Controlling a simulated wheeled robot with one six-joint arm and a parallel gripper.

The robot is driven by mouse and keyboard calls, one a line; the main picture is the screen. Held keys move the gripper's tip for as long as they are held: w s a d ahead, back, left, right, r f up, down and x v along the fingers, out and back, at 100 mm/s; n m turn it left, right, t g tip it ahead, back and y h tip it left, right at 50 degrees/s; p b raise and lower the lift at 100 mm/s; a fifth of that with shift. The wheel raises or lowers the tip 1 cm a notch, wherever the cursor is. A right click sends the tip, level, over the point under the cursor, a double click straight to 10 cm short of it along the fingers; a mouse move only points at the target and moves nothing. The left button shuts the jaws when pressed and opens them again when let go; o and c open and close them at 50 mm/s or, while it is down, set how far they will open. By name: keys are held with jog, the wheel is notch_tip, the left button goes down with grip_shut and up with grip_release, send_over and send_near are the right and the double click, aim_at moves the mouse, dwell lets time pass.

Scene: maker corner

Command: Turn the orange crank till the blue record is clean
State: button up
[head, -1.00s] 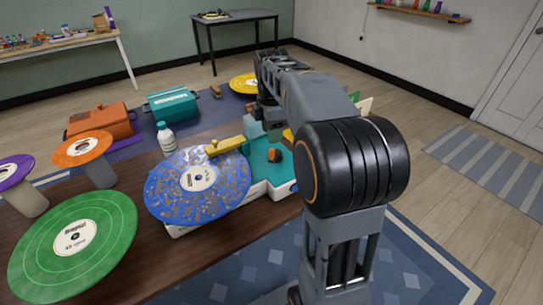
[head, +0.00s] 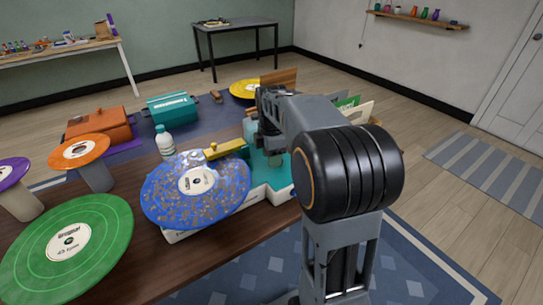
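The blue record (head: 165,205) lies on a white and teal machine (head: 278,192) on the table. Brown specks are spread over much of its face, around a white label. A yellow arm (head: 225,149) reaches over the record's far edge. My gripper (head: 271,150) points down over the teal part of the machine, right of the record. The orange crank is hidden, apparently behind my gripper and arm. The fingertips are too small and dark to show whether they are open or shut, or touch the crank.
A green record (head: 100,240), an orange record (head: 98,143) and a purple record (head: 12,165) stand at the left. A white bottle (head: 165,145), an orange box (head: 95,126) and a teal box (head: 170,107) stand behind. A yellow record (head: 244,88) lies farther back.

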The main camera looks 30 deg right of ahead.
grip_shut()
